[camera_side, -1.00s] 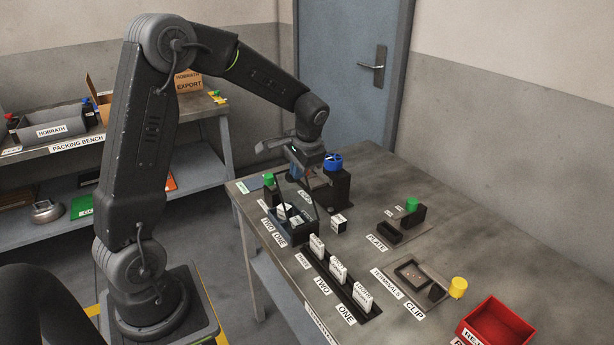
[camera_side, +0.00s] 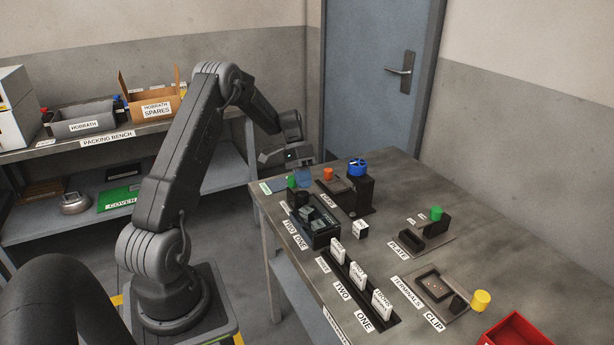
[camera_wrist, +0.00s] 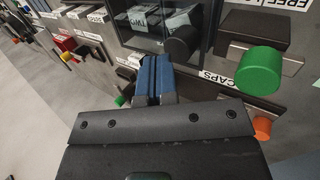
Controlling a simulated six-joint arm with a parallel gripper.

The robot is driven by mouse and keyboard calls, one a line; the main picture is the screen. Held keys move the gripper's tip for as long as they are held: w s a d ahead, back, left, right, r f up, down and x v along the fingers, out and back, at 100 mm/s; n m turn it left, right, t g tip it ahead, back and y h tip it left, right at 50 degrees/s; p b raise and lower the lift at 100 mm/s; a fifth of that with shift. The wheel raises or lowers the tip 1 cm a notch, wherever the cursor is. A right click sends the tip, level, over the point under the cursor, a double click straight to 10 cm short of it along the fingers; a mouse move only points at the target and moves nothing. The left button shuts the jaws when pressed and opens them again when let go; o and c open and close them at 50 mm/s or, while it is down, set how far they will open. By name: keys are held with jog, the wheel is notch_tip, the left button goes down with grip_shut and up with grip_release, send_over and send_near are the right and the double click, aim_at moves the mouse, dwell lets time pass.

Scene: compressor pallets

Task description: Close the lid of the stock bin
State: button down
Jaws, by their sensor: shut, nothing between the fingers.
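The stock bin (camera_side: 322,240) is a dark box beside the TWO and ONE labels in the side view, with several small blocks inside. Its tinted see-through lid (camera_side: 312,213) appears to lie down over the blocks, which look darkened through it. In the wrist view the bin (camera_wrist: 120,25) is at the top, with pale blocks showing behind a dark pane. My gripper (camera_side: 303,180) is behind the bin and apart from it, near the table's far left edge. Its blue fingers (camera_wrist: 155,65) are together and empty in the wrist view.
A black stand with a blue handwheel (camera_side: 358,167) rises right of the bin. A green knob (camera_side: 291,182) and an orange knob (camera_side: 328,174) are near my gripper. A white block (camera_side: 360,230) and a rack of white cards (camera_side: 358,275) stand in front.

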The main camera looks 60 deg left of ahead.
jog(key=shift+a+f, duration=0.2)
jog(key=shift+f, duration=0.3)
jog(key=shift+a+f, duration=0.2)
jog(key=shift+f, duration=0.25)
jog(key=shift+f, duration=0.15)
notch_tip(320, 180, up, 5)
jog(key=shift+w+a, duration=0.1)
jog(key=shift+w, duration=0.05)
jog(key=a+f+v, duration=0.1)
jog(key=v, duration=0.8)
jog(key=s+d+r+y, duration=0.1)
jog(key=d+r+y, duration=0.1)
jog(key=d+r, duration=0.6)
jog(key=s+d+r+y, duration=0.15)
jog(key=d+r, duration=0.25)
jog(key=d, duration=0.8)
jog(key=s+d+f+t+y, duration=0.2)
jog(key=s+d+t, duration=0.4)
jog(key=s+d, duration=1)
jog(key=shift+s+d+y, duration=0.25)
jog(key=shift+s+y, duration=0.05)
jog(key=shift+y, duration=0.25)
